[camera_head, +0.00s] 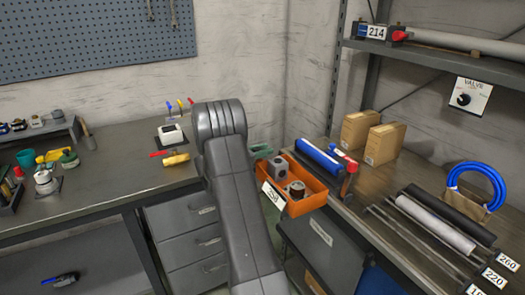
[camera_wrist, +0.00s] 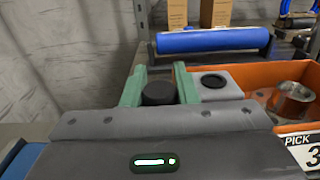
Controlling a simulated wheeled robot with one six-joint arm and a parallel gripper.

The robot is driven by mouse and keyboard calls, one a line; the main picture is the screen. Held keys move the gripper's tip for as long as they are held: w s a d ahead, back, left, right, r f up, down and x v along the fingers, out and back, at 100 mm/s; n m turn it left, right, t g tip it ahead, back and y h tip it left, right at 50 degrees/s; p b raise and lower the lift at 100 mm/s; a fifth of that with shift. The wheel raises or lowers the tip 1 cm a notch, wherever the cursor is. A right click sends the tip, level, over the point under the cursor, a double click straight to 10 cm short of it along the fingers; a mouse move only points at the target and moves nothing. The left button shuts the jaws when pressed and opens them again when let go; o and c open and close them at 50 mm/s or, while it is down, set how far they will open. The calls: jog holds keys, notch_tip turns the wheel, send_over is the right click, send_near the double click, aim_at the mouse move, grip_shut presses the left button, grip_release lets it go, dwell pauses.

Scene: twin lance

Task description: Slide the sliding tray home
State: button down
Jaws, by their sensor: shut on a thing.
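An orange tray (camera_head: 308,205) sits at the near left end of the right-hand bench, with a white number label on its side; part of it shows at right in the wrist view (camera_wrist: 262,93). In it are a grey block with a dark round hole (camera_wrist: 216,83) and a metal cylindrical part (camera_wrist: 293,100). My gripper (camera_wrist: 159,80) has its green fingers on either side of a dark round-topped piece (camera_wrist: 159,94), at the tray's left. My wrist housing hides its lower part, so I cannot tell whether it belongs to the tray. The gripper shows small behind my arm in the head view (camera_head: 262,152).
A blue roller (camera_head: 318,157) lies just behind the tray. Two cardboard boxes (camera_head: 382,143) stand farther back. Several rollers and rods (camera_head: 436,222) lie to the right on the bench. A grey drawer cabinet (camera_head: 186,238) stands under the left bench.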

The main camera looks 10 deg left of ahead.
jog(key=shift+w+a+r, duration=0.1)
jog(key=shift+a+r, duration=0.05)
jog(key=shift+r, duration=0.05)
jog(key=c, duration=1.4)
grip_release()
jog(key=shift+o, duration=1.3)
jog(key=shift+w+a+f, duration=0.1)
jog(key=shift+w, duration=0.05)
jog(key=b+v, duration=0.1)
jog(key=v, duration=1.3)
jog(key=shift+d, duration=0.2)
